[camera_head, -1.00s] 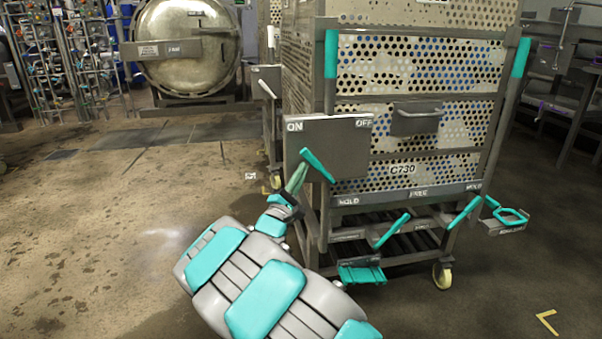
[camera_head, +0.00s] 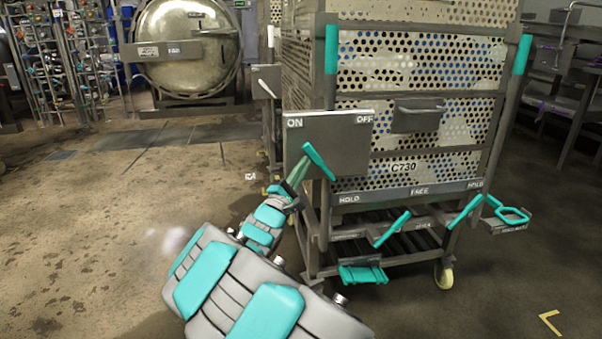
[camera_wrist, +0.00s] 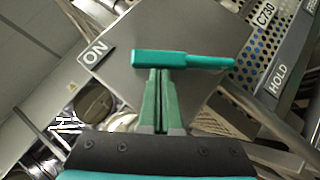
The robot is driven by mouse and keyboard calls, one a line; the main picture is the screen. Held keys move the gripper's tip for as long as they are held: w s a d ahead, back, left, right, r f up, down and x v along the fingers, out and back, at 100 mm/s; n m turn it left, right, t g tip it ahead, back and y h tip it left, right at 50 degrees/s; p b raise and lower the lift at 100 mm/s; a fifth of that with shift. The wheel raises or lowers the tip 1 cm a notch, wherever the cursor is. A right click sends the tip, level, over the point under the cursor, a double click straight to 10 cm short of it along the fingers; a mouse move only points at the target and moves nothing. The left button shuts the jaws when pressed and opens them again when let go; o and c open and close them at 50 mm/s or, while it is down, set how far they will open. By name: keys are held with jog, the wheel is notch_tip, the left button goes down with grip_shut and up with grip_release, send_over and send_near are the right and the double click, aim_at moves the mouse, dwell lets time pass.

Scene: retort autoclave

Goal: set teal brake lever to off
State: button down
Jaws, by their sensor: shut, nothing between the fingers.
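The teal brake lever (camera_head: 319,161) sits on a grey plate (camera_head: 345,140) marked ON at left and OFF at right, on the front of the cart. It slants down to the right and lies nearer the ON side. In the wrist view the lever (camera_wrist: 183,61) runs across the top of my fingers. My gripper (camera_head: 303,163) is shut and empty, its green fingers at the lever's left side. In the wrist view the fingertips (camera_wrist: 158,72) meet the lever's near edge; whether they touch it I cannot tell. The lever's pivot is hidden.
The perforated cart C730 (camera_head: 420,70) stands ahead. A teal-handled bracket (camera_head: 512,215) is at right. A round autoclave door (camera_head: 190,45) stands behind. The floor at left is clear.

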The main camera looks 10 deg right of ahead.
aim_at(313, 153)
jog(key=d+r+m+g+b, duration=0.1)
jog(key=m, duration=0.1)
jog(key=d+r+m+g+b, duration=0.1)
jog(key=m+g+b, duration=0.1)
jog(key=shift+r, duration=0.35)
jog(key=d+r+m+g+y+p, duration=0.2)
jog(key=d+m+g+y+p, duration=0.1)
jog(key=d+m+y, duration=0.4)
jog(key=shift+d+g, duration=0.9)
jog(key=shift+d, duration=0.05)
